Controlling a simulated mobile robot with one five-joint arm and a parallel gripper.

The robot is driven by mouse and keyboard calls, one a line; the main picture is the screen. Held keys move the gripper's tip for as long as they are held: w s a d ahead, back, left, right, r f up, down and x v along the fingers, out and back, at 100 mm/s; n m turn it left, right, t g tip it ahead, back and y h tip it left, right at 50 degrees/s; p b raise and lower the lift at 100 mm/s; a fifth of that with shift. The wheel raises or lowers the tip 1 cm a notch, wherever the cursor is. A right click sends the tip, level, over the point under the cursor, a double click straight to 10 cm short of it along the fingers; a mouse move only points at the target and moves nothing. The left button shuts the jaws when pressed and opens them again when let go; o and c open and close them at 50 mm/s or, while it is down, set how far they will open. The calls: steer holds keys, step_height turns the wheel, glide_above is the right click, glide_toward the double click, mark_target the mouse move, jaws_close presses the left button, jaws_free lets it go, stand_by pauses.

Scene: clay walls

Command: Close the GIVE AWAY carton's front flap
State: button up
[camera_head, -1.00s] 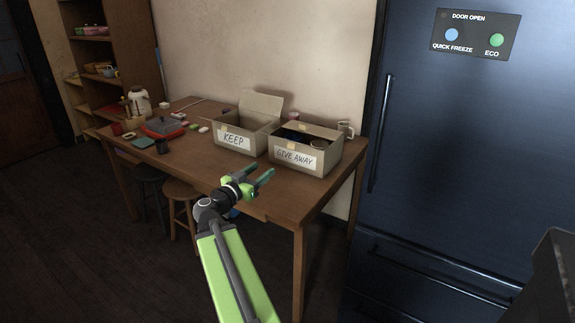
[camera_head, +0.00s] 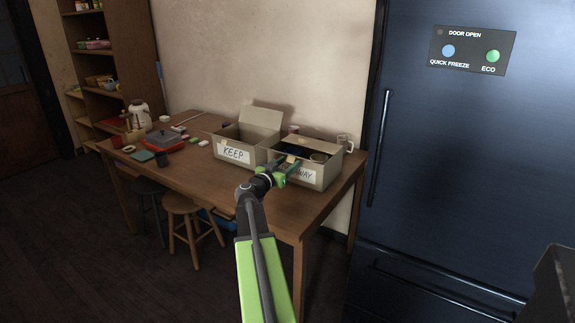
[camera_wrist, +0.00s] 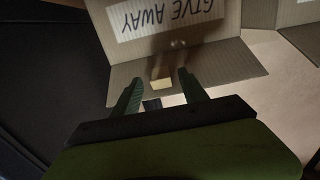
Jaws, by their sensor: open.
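The GIVE AWAY carton (camera_head: 322,181) stands open on the table, to the right of the KEEP carton, with dark contents inside. My gripper (camera_head: 289,168) is at its front and covers part of its label. In the wrist view the label (camera_wrist: 166,14) appears upside down. Beyond a crease, the front flap (camera_wrist: 222,66) angles outward, with a pale tape piece (camera_wrist: 161,84) near its free edge. My gripper (camera_wrist: 158,80) is open, its two fingers spread over the flap on either side of the tape. I cannot tell whether they touch the flap.
The KEEP carton (camera_head: 238,168) stands close on the left with a raised back flap. The blue fridge (camera_head: 450,170) is at the right. Stools (camera_head: 182,206) stand below the table (camera_head: 215,182).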

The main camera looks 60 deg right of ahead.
steer(key=shift+d, duration=0.1)
jaws_close()
stand_by(0.3)
stand_by(1.1)
